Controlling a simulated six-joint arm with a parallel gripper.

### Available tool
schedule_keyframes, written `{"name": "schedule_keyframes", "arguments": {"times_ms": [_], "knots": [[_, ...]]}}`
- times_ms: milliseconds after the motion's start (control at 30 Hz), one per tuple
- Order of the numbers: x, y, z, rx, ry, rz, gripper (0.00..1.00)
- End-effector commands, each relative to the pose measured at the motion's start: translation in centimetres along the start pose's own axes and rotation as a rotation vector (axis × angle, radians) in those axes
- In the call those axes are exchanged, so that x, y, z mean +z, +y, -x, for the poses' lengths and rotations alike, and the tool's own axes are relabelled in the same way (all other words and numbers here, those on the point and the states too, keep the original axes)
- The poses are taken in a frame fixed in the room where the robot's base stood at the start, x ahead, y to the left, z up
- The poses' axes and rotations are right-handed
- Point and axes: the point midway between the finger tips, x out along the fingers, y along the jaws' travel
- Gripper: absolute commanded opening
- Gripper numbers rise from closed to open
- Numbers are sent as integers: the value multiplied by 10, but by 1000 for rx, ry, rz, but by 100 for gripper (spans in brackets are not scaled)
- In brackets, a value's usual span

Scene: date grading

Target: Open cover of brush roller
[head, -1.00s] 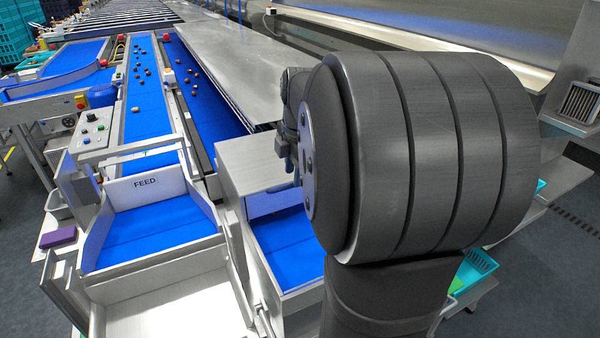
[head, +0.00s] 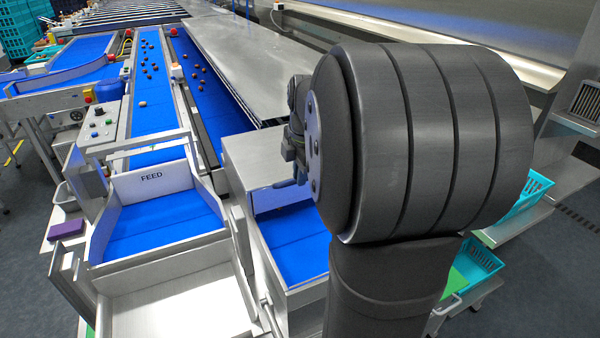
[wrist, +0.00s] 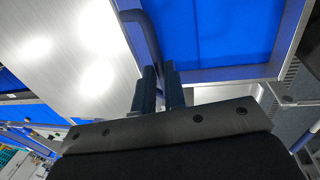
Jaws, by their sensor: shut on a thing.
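The brush roller cover seems to be the bright steel panel (wrist: 75,45) at the left of the wrist view. It matches the steel box top (head: 255,150) in the head view, which looks closed. A dark bent bar handle (wrist: 140,28) runs along the panel's edge. My gripper (wrist: 160,72) is shut on this handle, with a finger on either side of it. In the head view, my gripper (head: 295,178) is at the right side of the steel box, partly hidden by my arm. The roller itself is not visible.
A blue belt (head: 290,235) lies below the box opening. The FEED tray (head: 160,215) is to the left. Dates lie on the blue conveyor belts (head: 155,115) behind. A long steel plate (head: 260,70) extends back from the box. Teal baskets (head: 525,195) stand at right.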

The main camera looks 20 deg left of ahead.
Motion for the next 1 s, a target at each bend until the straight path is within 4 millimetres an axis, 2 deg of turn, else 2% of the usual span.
{"name": "schedule_keyframes", "arguments": {"times_ms": [167,367,700,1000], "knots": [[0,6,14,6,-1,0,0],[0,23,49,11,-3,0,0],[0,75,116,13,0,3,0],[0,118,153,9,2,3,0]]}}
